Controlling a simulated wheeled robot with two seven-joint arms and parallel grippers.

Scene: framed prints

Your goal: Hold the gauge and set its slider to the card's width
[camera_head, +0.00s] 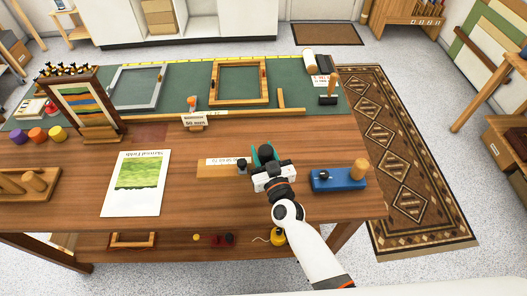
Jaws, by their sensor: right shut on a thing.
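The gauge (215,171) is a light wooden bar with a white printed strip, lying on the brown bench top. A small dark knob (242,164), which looks like its slider, stands near its right end. My right gripper (264,157) is shut at the gauge's right end, close beside the knob. The gripper hides that end and what lies between its fingers. A small card (194,119) with a width in mm, too small to read surely, stands upright in a wooden holder behind the gauge. My left gripper is not in view.
A blue block (338,181) with a wooden post stands right of my gripper. A print (138,172) lies to the left. A wooden frame (240,68) and a grey frame (155,66) lie on the green mat (190,85). Bare bench lies in front of the gauge.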

